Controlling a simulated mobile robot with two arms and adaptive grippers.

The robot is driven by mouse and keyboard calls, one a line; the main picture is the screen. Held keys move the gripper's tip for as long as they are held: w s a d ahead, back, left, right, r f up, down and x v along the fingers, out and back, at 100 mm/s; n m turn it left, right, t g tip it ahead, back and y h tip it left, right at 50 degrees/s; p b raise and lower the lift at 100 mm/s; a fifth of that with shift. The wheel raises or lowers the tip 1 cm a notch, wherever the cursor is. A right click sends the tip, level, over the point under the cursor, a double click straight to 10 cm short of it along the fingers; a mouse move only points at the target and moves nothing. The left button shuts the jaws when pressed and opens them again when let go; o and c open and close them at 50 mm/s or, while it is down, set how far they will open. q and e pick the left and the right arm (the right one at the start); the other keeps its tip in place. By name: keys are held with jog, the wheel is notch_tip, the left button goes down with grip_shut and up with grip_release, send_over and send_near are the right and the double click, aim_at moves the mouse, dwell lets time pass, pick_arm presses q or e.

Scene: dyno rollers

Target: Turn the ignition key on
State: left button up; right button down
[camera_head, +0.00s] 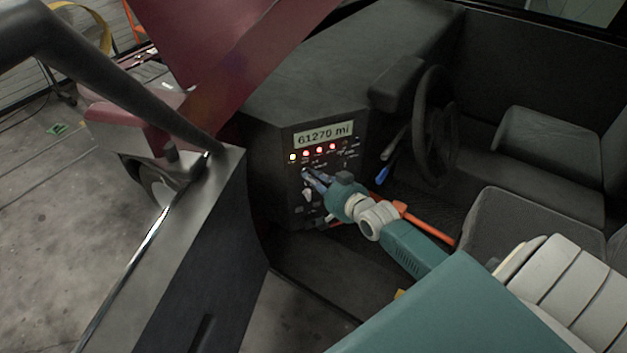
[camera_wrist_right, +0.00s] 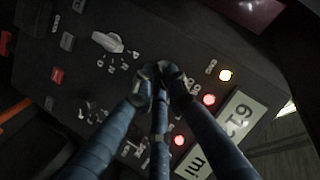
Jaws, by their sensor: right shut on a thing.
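My right gripper (camera_head: 308,178) reaches from the lower right to the dashboard panel (camera_head: 282,190), with its fingertips at the panel face just below the warning lights. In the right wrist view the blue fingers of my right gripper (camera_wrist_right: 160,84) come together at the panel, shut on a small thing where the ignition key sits. The fingertips hide most of the key, and its angle cannot be told. Above the fingers the display (camera_head: 324,134) reads 61270 mi. A yellow light (camera_head: 293,157) and several red lights (camera_head: 319,150) glow. My left gripper is not in view.
A white selector knob (camera_wrist_right: 107,42) marked P, R, N, D is close to the fingers. The steering wheel (camera_head: 433,128) and seats (camera_head: 555,150) are to the right. The open dark door (camera_head: 190,265) stands at the left, with bare floor (camera_head: 50,220) beyond.

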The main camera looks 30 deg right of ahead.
jog(key=shift+f+m+y+b, duration=0.2)
jog(key=shift+m+y+b, duration=0.3)
jog(key=shift+m+b, duration=0.25)
jog(key=c, duration=1.7)
grip_release()
jog(key=shift+r, duration=0.1)
jog(key=v, duration=1.2)
jog(key=shift+f, duration=0.25)
jog(key=shift+f, duration=0.1)
